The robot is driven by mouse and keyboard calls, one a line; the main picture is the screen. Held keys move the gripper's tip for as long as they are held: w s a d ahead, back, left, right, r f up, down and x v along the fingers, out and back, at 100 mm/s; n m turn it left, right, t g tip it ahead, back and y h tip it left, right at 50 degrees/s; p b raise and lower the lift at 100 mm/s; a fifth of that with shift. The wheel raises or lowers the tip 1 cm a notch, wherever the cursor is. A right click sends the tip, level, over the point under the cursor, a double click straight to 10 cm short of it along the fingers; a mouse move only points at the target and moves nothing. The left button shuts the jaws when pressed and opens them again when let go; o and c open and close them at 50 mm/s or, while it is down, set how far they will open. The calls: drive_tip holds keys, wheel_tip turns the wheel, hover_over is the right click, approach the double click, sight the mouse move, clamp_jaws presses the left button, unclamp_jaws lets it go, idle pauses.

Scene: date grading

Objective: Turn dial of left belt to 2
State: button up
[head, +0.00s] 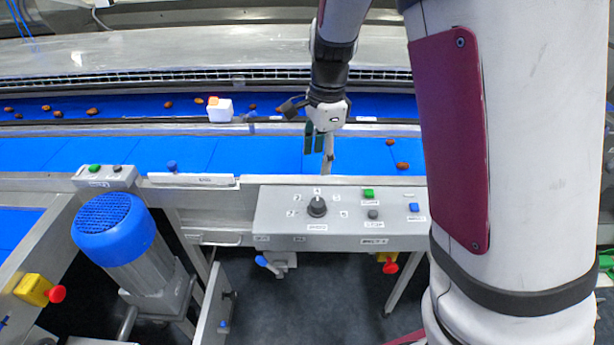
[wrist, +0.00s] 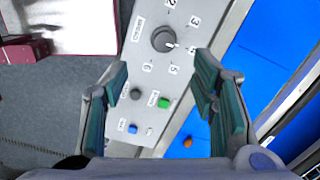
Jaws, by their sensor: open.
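A black dial (head: 317,207) sits on a grey control box (head: 275,222) at the front edge of the belt, with numbers around it. In the wrist view the dial (wrist: 165,39) shows a white mark pointing roughly at 4; numbers 2 to 6 are readable there. My gripper (head: 319,143) is open and empty, behind the box and over the blue belt (head: 260,155) in the head view. In the wrist view my gripper (wrist: 163,88) has its two fingers apart, with the dial beyond and between them, not touched. The box's small labels are too blurred to read surely.
A green button (head: 369,194), a black button (head: 373,214) and a blue button (head: 414,207) sit right of the dial. A blue motor (head: 108,228) stands at the left. A white block (head: 220,110) and several dates lie on the far belt.

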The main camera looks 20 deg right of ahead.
sight(317, 202)
drive_tip(key=shift+m+h, duration=0.4)
drive_tip(key=shift+m, duration=0.5)
drive_tip(key=f, duration=0.5)
drive_tip(key=f+p, duration=0.1)
drive_tip(key=f, duration=0.4)
drive_tip(key=w+f, duration=0.1)
drive_tip(key=f, duration=0.4)
drive_tip(key=shift+w+d+f+p, duration=0.1)
drive_tip(key=shift+d+f+p, duration=0.05)
drive_tip(key=shift+f+p, duration=0.2)
drive_tip(key=c, duration=1.2)
